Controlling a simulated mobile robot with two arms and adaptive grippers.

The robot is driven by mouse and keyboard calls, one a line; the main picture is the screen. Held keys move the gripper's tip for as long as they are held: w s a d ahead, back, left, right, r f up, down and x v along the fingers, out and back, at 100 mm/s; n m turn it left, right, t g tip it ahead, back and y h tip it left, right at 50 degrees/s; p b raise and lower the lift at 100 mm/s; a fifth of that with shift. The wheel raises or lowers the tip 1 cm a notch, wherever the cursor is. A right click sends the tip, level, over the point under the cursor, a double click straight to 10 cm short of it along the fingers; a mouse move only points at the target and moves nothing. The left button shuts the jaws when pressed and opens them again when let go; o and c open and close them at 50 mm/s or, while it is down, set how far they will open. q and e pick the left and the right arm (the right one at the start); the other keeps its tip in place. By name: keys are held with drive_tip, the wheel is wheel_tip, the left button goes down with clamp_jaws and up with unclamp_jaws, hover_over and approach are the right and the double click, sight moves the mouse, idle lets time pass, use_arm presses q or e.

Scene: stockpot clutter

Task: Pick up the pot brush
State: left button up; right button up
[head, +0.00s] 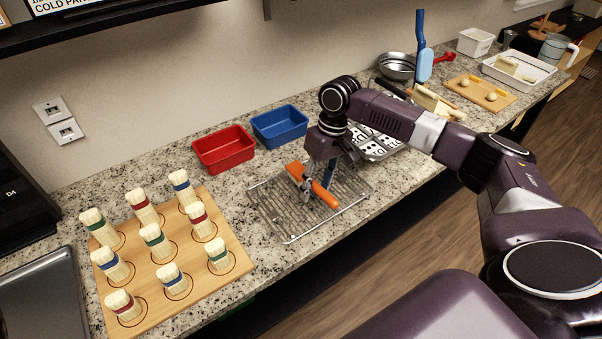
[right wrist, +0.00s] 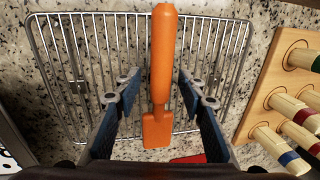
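An orange tool (head: 323,193) with a thick rounded handle and a flat squared head lies on the wire rack (head: 286,240). It looks like the pot brush, but I see no bristles. In the right wrist view the orange tool (right wrist: 164,50) runs top to bottom, its flat head nearest me. My right gripper (head: 310,188) points down over it. In the wrist view its fingers (right wrist: 158,92) stand apart on either side of the tool, with gaps showing on both sides. My left gripper is not in view.
A board (head: 243,262) with several banded pale pieces stands left of the rack. Red (head: 224,150) and blue (head: 280,127) bins sit behind it. Beyond my right arm are a metal bowl (head: 397,67), a blue upright tool (head: 422,50) and a white tray (head: 518,70).

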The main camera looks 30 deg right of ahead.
sight(316, 184)
clamp_jaws()
wheel_tip(316, 184, up, 20)
drive_tip(key=shift+b, duration=0.45)
idle(0.3)
